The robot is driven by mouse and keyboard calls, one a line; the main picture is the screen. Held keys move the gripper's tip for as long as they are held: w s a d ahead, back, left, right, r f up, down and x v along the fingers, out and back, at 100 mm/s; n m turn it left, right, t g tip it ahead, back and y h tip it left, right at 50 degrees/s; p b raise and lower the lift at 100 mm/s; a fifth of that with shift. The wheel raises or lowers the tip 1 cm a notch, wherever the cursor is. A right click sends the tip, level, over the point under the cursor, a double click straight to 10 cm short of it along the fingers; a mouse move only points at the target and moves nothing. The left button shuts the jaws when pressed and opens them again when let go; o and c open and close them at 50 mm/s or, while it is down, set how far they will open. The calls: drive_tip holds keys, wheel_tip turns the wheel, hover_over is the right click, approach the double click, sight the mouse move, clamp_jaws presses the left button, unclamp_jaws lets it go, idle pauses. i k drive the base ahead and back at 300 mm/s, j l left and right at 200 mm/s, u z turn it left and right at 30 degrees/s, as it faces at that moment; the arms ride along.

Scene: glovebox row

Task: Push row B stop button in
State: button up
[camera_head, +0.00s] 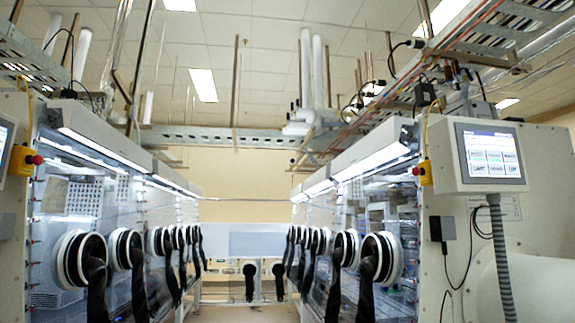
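Two yellow boxes with red stop buttons show in the head view. The left yellow box (21,160) is on the end of the left glovebox row, and its red button (34,159) faces right, toward the aisle. The right yellow box (425,173) is on the end of the right row, and its small red button (415,171) faces left, toward the aisle. I see no row letters, so I cannot tell which one is row B. I cannot tell whether either button is pressed in. My gripper is not in view.
Glovebox rows with round ports and hanging black gloves (368,275) line both sides. The aisle floor (240,314) between them looks clear. A touchscreen panel (490,155) juts out at right, with a grey conduit (501,260) below it.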

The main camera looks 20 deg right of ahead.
sight(416, 171)
drive_tip(key=z, duration=1.55)
